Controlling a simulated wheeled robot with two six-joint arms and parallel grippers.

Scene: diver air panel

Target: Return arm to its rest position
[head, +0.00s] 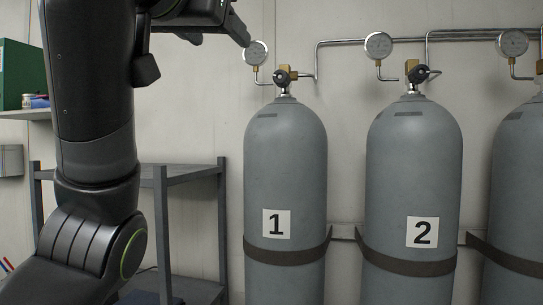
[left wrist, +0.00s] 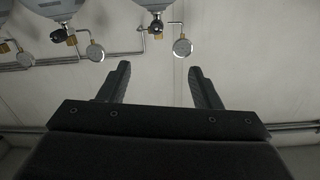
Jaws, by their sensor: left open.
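My left arm rises on the left of the head view, and my left gripper (head: 218,30) is at its top, left of the first gauge. In the left wrist view my left gripper (left wrist: 157,84) has its two fingers apart with only bare wall between them. It is open and empty. The cylinder valves and gauges appear upside down beyond the fingers in that view, apart from them. My right gripper is in neither view.
Grey cylinder 1 (head: 285,180) and cylinder 2 (head: 412,170) stand strapped along the wall, with a third at the right edge. A gauge (head: 255,52) sits near the gripper. A grey shelf rack (head: 190,172) stands behind my arm. A green box (head: 22,75) is at left.

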